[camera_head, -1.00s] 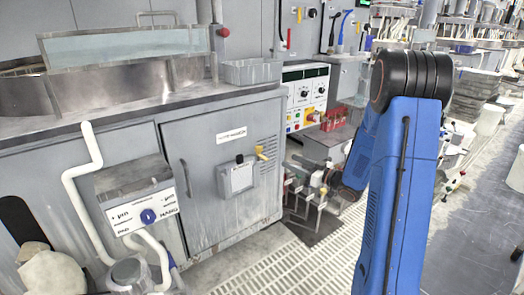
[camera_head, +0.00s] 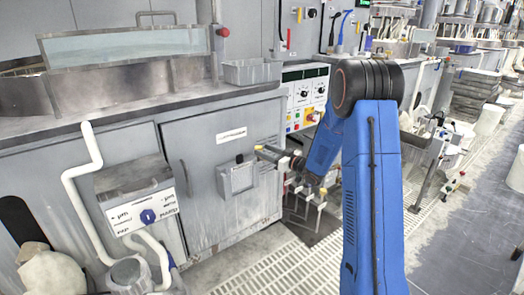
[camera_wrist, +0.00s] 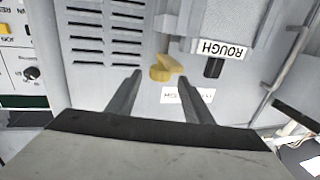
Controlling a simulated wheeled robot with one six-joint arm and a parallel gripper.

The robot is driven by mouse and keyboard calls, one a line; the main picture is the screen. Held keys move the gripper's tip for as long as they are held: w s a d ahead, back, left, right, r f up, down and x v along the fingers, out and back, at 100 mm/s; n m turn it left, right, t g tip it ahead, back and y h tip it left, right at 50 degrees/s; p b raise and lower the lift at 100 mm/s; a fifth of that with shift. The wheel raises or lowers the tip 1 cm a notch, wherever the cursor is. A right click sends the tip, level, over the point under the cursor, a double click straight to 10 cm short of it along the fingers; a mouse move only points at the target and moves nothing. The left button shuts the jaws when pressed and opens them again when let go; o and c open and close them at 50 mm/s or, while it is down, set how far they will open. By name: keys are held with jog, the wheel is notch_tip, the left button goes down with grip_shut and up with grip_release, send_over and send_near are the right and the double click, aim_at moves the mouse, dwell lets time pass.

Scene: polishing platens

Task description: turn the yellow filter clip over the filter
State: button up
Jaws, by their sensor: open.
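The yellow filter clip (camera_wrist: 166,67) is a small yellow piece on the grey cabinet front. In the wrist view it lies between the lines of my open fingers, near the fingertips, and they do not hold it. The filter box (camera_head: 237,179) is a grey box with a black knob on its top edge. It also shows in the wrist view (camera_wrist: 235,20), upside down, with a label reading ROUGH, beside the clip. My gripper (camera_wrist: 159,75) is open and empty.
A white label (camera_wrist: 188,96) is on the cabinet near the right finger. Vent slots (camera_wrist: 105,30) lie to the left in the wrist view. A control panel (camera_head: 305,98) and valve handles (camera_head: 308,195) stand close to my arm.

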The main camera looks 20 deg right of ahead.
jog(key=shift+x, duration=1.2)
jog(key=shift+c, duration=0.6)
jog(key=c, duration=1)
jog(key=shift+o, duration=0.2)
